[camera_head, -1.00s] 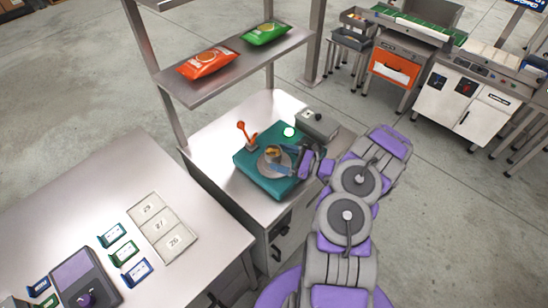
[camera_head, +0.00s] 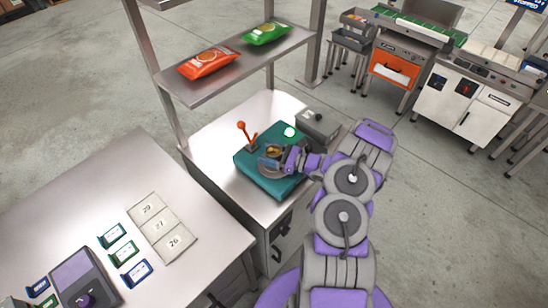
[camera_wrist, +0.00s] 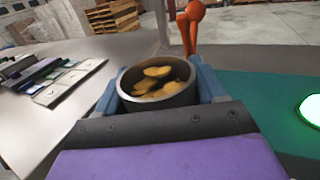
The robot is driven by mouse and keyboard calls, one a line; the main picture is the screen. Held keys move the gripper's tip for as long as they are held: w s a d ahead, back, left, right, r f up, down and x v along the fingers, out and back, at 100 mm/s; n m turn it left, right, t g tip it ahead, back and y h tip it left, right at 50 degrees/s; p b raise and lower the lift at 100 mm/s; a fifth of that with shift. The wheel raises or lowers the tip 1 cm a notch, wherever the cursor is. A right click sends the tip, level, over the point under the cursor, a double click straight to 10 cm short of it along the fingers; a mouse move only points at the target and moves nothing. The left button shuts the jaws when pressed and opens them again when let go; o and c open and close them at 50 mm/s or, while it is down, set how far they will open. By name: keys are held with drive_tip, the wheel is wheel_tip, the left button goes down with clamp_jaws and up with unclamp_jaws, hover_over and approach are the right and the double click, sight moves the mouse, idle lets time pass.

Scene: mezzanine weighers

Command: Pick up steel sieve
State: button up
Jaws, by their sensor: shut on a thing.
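The steel sieve (camera_wrist: 158,90) is a small round metal pot with several yellow chips in it. In the wrist view it sits upright between the two blue fingers of my gripper (camera_wrist: 160,80), which are shut on its sides. In the head view the sieve (camera_head: 271,149) is small and partly covered by my gripper (camera_head: 277,158). It is over the round grey plate (camera_head: 266,172) of a teal weigher (camera_head: 283,187). I cannot tell whether its base touches the plate.
An orange lever (camera_head: 246,134) stands at the weigher's back left, and a lit green button (camera_head: 290,132) is at its back. A grey box (camera_head: 318,124) stands behind. A shelf (camera_head: 232,71) with an orange bag (camera_head: 208,63) and a green bag (camera_head: 266,34) is above left.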

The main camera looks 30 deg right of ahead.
drive_tip(key=c, duration=0.8)
